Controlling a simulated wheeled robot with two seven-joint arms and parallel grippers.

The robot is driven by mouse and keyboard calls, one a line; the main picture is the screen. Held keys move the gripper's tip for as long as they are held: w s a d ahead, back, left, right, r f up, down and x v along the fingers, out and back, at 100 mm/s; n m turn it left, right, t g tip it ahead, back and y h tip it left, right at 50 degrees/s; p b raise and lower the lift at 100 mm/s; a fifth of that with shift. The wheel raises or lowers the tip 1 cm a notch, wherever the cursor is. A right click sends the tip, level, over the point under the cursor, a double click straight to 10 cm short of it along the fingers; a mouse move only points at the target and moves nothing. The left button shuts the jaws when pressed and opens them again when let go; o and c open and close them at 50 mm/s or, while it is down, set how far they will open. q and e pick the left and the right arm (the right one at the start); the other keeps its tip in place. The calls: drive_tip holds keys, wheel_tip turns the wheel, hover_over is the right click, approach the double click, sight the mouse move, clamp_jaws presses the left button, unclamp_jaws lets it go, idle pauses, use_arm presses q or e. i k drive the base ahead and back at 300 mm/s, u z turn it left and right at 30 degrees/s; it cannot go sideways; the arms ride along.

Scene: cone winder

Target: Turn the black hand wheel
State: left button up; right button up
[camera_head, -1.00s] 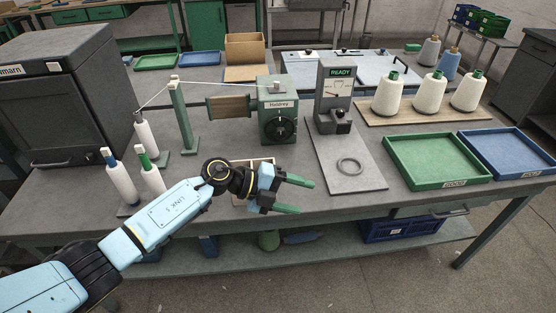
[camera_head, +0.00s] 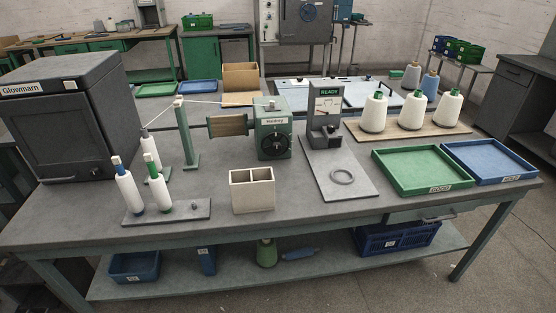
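The black hand wheel (camera_head: 273,145) is on the front face of the green winder box (camera_head: 271,118), near the middle of the table. A wooden cone or spool (camera_head: 228,125) sticks out of the winder's left side. White yarn runs from a cone on the left over a green post (camera_head: 187,134) to the winder. Neither of my grippers shows now, and nothing touches the wheel.
A cream two-compartment box (camera_head: 252,190) stands in front of the winder. Green (camera_head: 425,168) and blue (camera_head: 488,160) trays lie at the right. Yarn cones stand at left and back right.

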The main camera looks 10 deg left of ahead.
sight(276, 147)
drive_tip(key=u, duration=0.75)
drive_tip(key=i, duration=1.55)
drive_tip(key=z, duration=0.8)
